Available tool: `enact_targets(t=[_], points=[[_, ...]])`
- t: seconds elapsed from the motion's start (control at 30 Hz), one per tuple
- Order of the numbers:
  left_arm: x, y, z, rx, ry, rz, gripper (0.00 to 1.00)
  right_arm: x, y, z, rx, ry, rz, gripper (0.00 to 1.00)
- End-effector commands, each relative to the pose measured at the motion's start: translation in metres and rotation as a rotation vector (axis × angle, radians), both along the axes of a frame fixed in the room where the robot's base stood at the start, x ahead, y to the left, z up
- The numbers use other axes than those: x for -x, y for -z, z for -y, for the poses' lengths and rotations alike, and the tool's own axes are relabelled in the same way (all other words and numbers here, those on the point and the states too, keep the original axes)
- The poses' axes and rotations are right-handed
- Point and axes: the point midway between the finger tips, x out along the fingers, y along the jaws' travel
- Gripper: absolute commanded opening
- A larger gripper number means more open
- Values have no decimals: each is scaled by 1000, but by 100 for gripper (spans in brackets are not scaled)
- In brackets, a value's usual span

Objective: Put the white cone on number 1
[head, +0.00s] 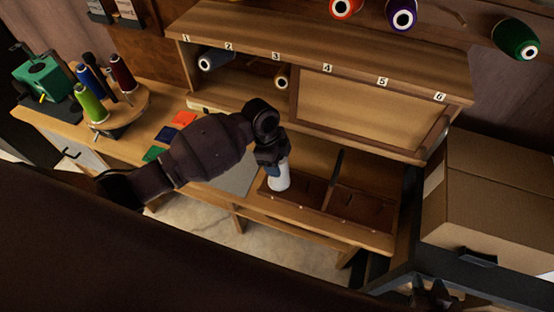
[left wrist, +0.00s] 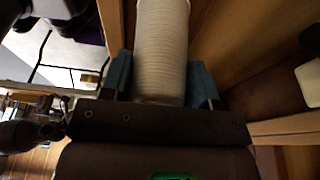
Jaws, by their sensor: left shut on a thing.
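The white cone (head: 279,178) hangs below my left gripper (head: 273,168), over the desk's wooden tray. In the left wrist view the cone (left wrist: 162,45) sits between the two blue fingers of my left gripper (left wrist: 161,80), which are shut on it. The number 1 label (head: 186,38) is at the left end of the shelf's top edge, up and left of the gripper. No cone shows right at that label. My right gripper (head: 434,293) is a dark shape at the bottom right; its fingers are too dark to read.
Labels 2 to 6 run right along the shelf edge (head: 355,75). A cardboard box (head: 490,200) stands at right. A thread stand (head: 118,118) is at left.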

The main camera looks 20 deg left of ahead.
Motion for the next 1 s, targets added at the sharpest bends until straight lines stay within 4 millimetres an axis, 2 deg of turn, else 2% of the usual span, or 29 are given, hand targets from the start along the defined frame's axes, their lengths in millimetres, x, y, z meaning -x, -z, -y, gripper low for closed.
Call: enact_targets(t=[0.17,0.2,0.37,0.4,0.73,0.87,1.0], points=[[0,1,0,1,0,0,34,0,0,0,0,0,1,39],[0,1,0,1,0,0,58,0,-1,0,0,0,2,39],[0,1,0,1,0,0,83,-1,-1,0,0,0,4,39],[0,1,0,1,0,0,85,-1,-2,0,0,0,4,39],[0,1,0,0,0,0,85,-1,-1,0,0,0,4,39],[-1,-14,-4,1,1,3,85,0,2,0,0,0,-1,39],[-1,-38,-11,0,1,4,85,1,4,0,0,0,-4,39]])
